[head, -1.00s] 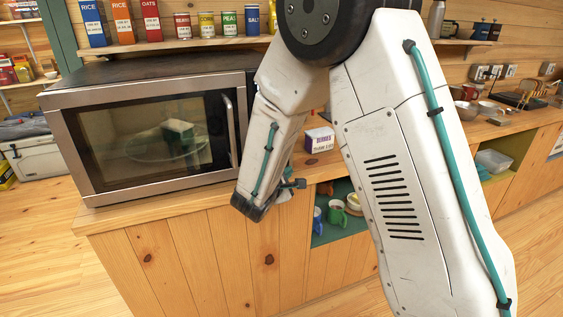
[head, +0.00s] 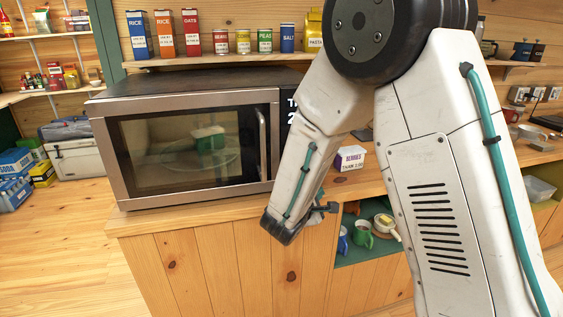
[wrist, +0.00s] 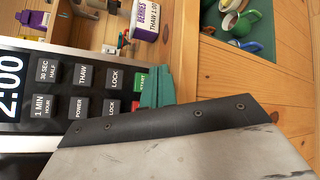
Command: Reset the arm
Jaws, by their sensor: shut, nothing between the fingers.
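My gripper (wrist: 156,88) shows in the wrist view as teal fingers, closed together with nothing between them. They appear in front of the microwave's keypad, beside the green start key; I cannot tell whether they touch it. In the head view my white arm bends down in front of the counter, with its lower end by the microwave's lower right corner. The microwave (head: 190,92) stands on the counter with its door shut. A green and white item (head: 208,138) is inside on the glass plate. The microwave's display (wrist: 10,85) reads 2:00 in the wrist view.
A berries box (head: 350,158) stands on the counter right of the microwave. Below it, an open cubby holds mugs (head: 362,234). Boxes and cans line the shelf (head: 215,60) above. The floor (head: 60,235) at left is clear.

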